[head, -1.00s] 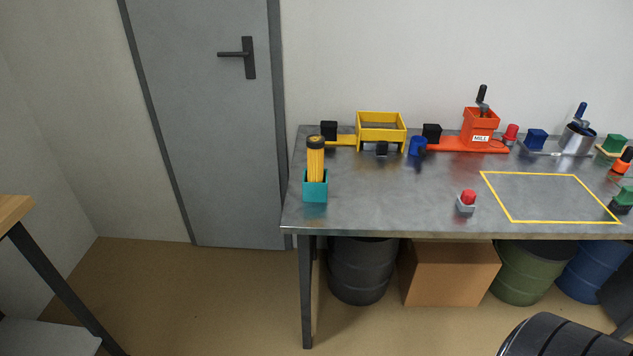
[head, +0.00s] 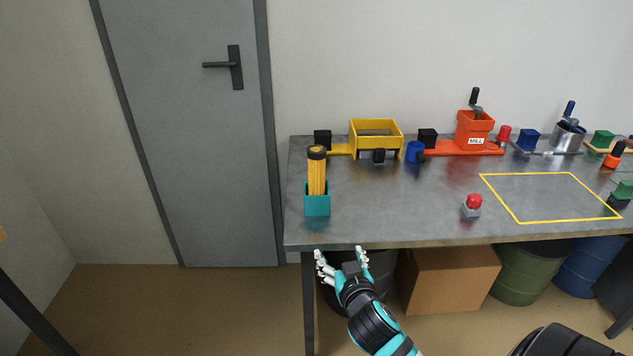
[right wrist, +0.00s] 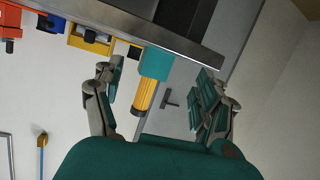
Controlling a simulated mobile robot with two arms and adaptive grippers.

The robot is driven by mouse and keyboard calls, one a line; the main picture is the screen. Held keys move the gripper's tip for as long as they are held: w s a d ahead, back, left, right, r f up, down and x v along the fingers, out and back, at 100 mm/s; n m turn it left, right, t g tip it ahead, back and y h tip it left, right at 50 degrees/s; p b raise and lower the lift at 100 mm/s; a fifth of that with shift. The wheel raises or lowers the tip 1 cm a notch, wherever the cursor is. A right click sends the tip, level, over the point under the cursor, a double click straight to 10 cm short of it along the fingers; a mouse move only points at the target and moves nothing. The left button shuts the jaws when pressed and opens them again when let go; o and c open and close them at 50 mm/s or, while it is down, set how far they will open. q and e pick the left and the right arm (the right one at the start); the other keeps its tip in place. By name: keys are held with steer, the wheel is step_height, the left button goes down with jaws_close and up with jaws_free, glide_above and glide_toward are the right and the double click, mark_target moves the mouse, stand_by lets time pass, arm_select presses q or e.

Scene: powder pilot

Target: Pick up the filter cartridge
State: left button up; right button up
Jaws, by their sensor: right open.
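The filter cartridge (head: 317,172) is a yellow ribbed cylinder with a black cap. It stands upright in a teal holder (head: 317,205) near the table's left front corner. My right gripper (head: 340,254) is open and empty, in front of the table's front edge, short of the holder and slightly right of it. In the right wrist view the cartridge (right wrist: 144,97) and the teal holder (right wrist: 156,62) appear between the spread fingers (right wrist: 157,84), apart from them. The cartridge's lower part is hidden in the holder. My left gripper is not in view.
The metal table (head: 400,215) is clear around the holder. Behind stand a yellow tray (head: 376,134), a blue cup (head: 414,151) and an orange mill (head: 474,132). A red button (head: 473,204) and a yellow outlined area (head: 550,198) lie to the right.

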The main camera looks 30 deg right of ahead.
mark_target(316, 150)
steer(key=w+d+r+t, duration=0.1)
steer(key=w+d+r, duration=0.1)
steer(key=w, duration=0.3)
steer(key=w+d+r+t+p, duration=0.1)
steer(key=w+r, duration=0.1)
steer(key=w, duration=0.3)
steer(key=w+d+r+t, duration=0.1)
steer(key=w+d+r, duration=0.1)
steer(key=w, duration=0.3)
steer(key=shift+d+r+t, duration=0.1)
steer(key=shift+d+t, duration=0.2)
steer(key=shift+w+d, duration=0.2)
steer(key=shift+w, duration=0.6)
steer(key=x, duration=0.2)
steer(key=p+x, duration=0.1)
steer(key=x, duration=0.1)
steer(key=shift+w+d+r, duration=0.2)
steer(key=shift+w+d, duration=0.05)
steer(key=shift+w, duration=0.1)
steer(key=c, duration=1.4)
step_height(316, 150, up, 10)
steer(key=shift+r+p, duration=0.1)
steer(key=shift+p, duration=0.95)
steer(key=shift+c, duration=0.2)
steer(key=shift+a, duration=0.1)
